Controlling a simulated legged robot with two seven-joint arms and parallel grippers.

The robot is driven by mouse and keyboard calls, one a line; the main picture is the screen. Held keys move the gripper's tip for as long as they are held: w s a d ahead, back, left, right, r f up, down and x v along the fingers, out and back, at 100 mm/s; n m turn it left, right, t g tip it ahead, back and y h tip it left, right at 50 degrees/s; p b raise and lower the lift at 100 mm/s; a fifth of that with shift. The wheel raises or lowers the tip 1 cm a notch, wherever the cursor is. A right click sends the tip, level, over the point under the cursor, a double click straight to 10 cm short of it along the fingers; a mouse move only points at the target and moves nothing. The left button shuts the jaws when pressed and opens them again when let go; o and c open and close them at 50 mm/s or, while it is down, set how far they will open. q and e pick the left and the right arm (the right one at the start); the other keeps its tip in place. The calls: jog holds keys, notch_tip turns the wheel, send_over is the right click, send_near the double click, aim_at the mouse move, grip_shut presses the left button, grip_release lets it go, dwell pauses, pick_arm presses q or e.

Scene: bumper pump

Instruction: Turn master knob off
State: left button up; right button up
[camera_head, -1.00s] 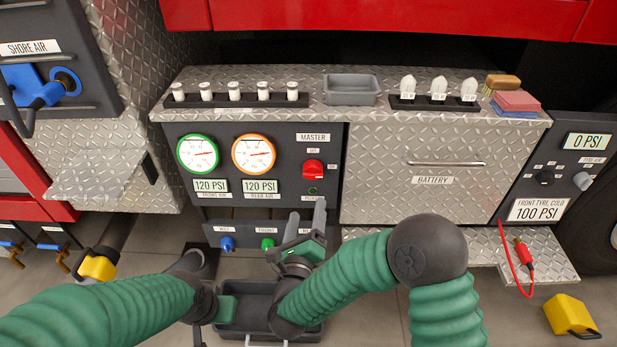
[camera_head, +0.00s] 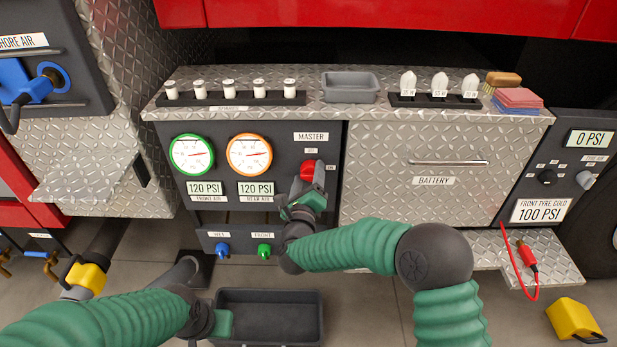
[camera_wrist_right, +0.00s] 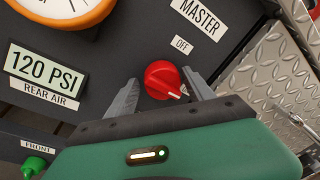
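The red master knob (camera_head: 308,170) sits on the dark gauge panel below the MASTER label (camera_head: 311,137). In the right wrist view the knob (camera_wrist_right: 164,80) has its white pointer toward the lower right, away from the OFF label (camera_wrist_right: 182,45). My right gripper (camera_head: 308,180) is at the knob. In the right wrist view its open fingers (camera_wrist_right: 160,95) stand on either side of the knob, with gaps visible. My left gripper (camera_head: 215,318) is low, by the dark bin; its fingers are not clear.
A green-rimmed gauge (camera_head: 192,154) and an orange-rimmed gauge (camera_head: 249,154) are left of the knob. Blue (camera_head: 222,249) and green (camera_head: 264,250) drain knobs are below. The battery drawer (camera_head: 430,170) is at the right. An empty dark bin (camera_head: 268,300) stands on the floor.

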jog(key=c, duration=1.1)
